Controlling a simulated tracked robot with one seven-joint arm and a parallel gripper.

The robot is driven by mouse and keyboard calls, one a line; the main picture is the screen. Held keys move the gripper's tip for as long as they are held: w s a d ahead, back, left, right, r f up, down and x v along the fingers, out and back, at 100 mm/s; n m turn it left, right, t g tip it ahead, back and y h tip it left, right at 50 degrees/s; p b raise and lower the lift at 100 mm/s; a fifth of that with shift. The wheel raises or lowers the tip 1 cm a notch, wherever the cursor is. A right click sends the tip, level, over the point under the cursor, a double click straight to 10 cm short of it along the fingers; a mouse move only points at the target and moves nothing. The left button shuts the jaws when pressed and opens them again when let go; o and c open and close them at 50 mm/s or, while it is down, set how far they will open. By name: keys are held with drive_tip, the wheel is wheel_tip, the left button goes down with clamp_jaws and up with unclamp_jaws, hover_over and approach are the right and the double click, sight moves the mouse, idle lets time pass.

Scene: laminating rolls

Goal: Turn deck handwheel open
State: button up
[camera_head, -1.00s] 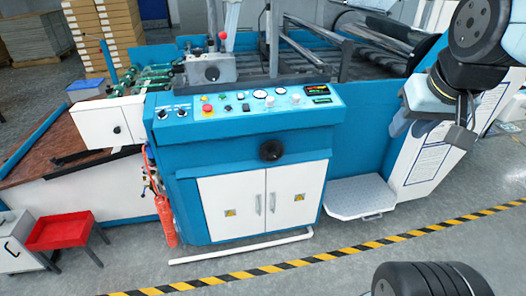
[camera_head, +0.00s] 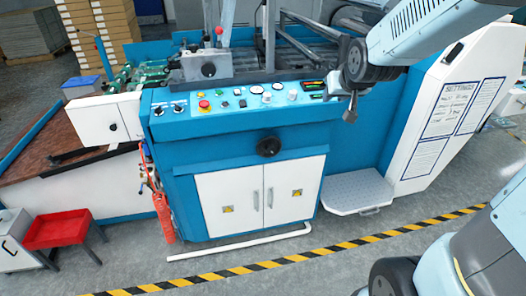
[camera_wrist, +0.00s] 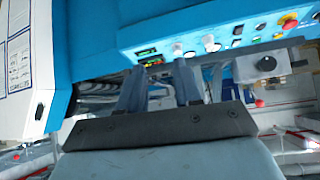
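A black round handwheel (camera_head: 269,147) sits on the blue front of the machine, above the white double doors. On the deck above, a grey block (camera_head: 190,68) carries a smaller black knob (camera_head: 208,70) and a red-topped lever (camera_head: 219,32). I cannot tell which one is the deck handwheel. The grey block's knob also shows at the right of the wrist view (camera_wrist: 266,64). My gripper (camera_head: 350,116) is at the right end of the control panel, apart from both. In the wrist view its fingers (camera_wrist: 158,76) stand apart with nothing between them.
The control panel (camera_head: 235,118) has gauges, buttons and a red stop button (camera_head: 204,104) near my gripper's height. A white sloped cabinet (camera_head: 455,120) stands at the right, with a metal step (camera_head: 358,193) below. Clear floor lies in front, crossed by a yellow-black stripe (camera_head: 320,253).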

drive_tip(key=w+a+f+t+y, duration=0.1)
drive_tip(key=w+a+f+t, duration=0.1)
drive_tip(key=w+a+f, duration=0.6)
drive_tip(key=w+a+f+t+y, duration=0.1)
drive_tip(key=w+a+f+t, duration=0.15)
drive_tip(key=w+f, duration=0.55)
drive_tip(key=t+y, duration=0.2)
drive_tip(key=t, duration=0.2)
approach(262, 154)
drive_tip(key=shift+g, duration=0.25)
drive_tip(key=x, duration=1.1)
drive_tip(key=shift+r, duration=0.25)
drive_tip(key=shift+d, duration=0.1)
clamp_jaws()
